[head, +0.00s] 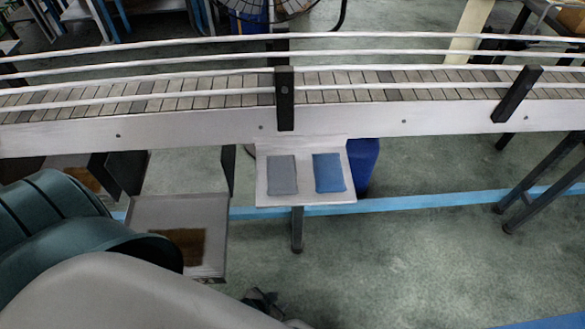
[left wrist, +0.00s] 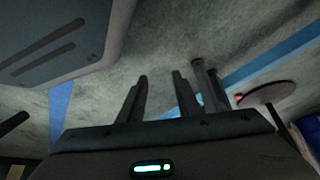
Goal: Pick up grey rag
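The grey rag (head: 282,175) lies flat on the left half of a small white shelf (head: 305,200) at the near side of the conveyor. A blue rag (head: 328,172) lies beside it on the right, with a gap between them. My left gripper (head: 268,298) shows only as a small dark part at the bottom edge of the head view, well nearer than the shelf and apart from the rags. In the left wrist view its two dark fingers (left wrist: 160,90) stand apart with nothing between them. The grey rag is not seen there. My right gripper is not in view.
The conveyor (head: 200,120) with its rails crosses behind the shelf. A blue bin (head: 363,165) stands behind the shelf's right side. A grey tray (head: 160,210) with a brown patch is at the left. Dark conveyor legs (head: 545,180) stand right. The floor (head: 400,260) in front is clear.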

